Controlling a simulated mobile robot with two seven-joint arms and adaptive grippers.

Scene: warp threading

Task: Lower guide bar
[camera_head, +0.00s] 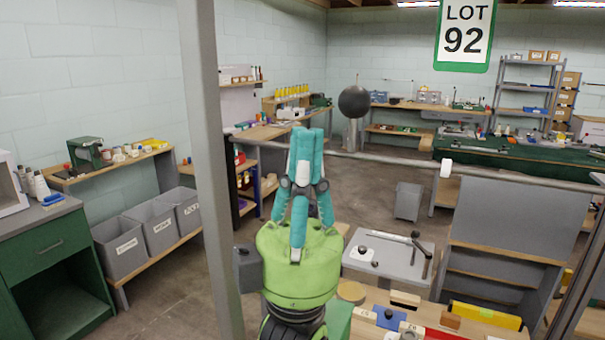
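A long grey horizontal bar (395,160), which looks like the guide bar, crosses the view from the post on the left to the right edge. It slopes slightly down to the right. A white collar (446,168) sits on it. My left gripper (308,132) has a green body and teal fingers pointing up. Its fingers are close together, with nothing visible between the tips. They overlap the bar in the picture and hide a piece of it; I cannot tell whether they touch it. A black ball (354,101) shows just above the bar. My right gripper is not in view.
A grey upright post (207,160) stands left of my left gripper. A grey tray (398,250) with tools lies beyond it to the right. Grey bins (119,248) stand at left. A green-topped bench (520,157) is at the right. Open floor shows behind.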

